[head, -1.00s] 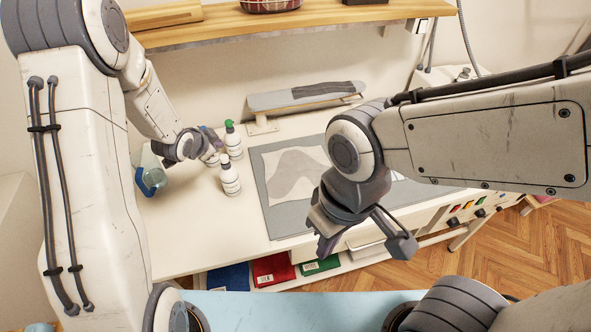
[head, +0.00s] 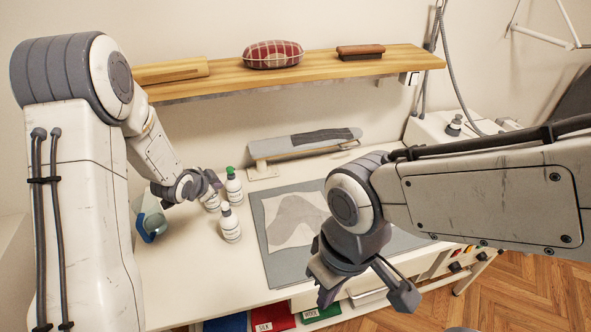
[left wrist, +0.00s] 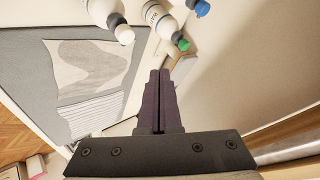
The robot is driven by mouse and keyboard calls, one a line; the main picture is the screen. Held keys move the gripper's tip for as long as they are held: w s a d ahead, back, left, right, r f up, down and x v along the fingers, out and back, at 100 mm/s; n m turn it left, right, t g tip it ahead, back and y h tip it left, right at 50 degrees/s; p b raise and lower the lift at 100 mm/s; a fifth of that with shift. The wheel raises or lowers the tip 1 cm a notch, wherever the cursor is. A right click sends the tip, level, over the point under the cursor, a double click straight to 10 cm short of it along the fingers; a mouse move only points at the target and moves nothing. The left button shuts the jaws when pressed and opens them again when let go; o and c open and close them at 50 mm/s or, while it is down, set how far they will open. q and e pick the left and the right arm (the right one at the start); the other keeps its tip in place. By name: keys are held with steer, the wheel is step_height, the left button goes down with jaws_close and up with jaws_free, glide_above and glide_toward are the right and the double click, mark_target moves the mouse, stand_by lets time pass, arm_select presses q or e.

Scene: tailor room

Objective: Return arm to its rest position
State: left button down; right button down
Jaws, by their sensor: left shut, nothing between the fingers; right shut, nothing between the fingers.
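My left gripper (head: 214,181) is shut and empty, at the left of the white table (head: 190,285), close to the white bottles. In the left wrist view its dark fingers (left wrist: 161,85) are pressed together with nothing between them. My right gripper (head: 325,293) is shut and empty, in front of the grey mat (head: 285,262) and above the table's front edge. My right arm (head: 485,190) reaches in from the right and hides part of the mat.
A blue-and-clear container (head: 150,222) is at the left. A small ironing board (head: 305,143) stands behind. Above, a wooden shelf (head: 220,87) holds a plaid cushion (head: 272,55) and a brush (head: 360,51).

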arm_select(q)
steer(key=shift+d, duration=0.3)
steer(key=s+d+r+n+g+b, duration=0.15)
steer(key=s+d+g+b, duration=0.4)
steer(key=s+d, duration=0.75)
steer(key=s+d+n+g+b, duration=0.1)
steer(key=s+d+g+b, duration=0.1)
steer(key=s, duration=0.9)
steer(key=s+d+n+g+b, duration=0.1)
steer(key=s+b, duration=0.2)
steer(key=s, duration=0.8)
steer(key=shift+s+d+f+g, duration=0.3)
steer(key=shift+s+d+g, duration=0.05)
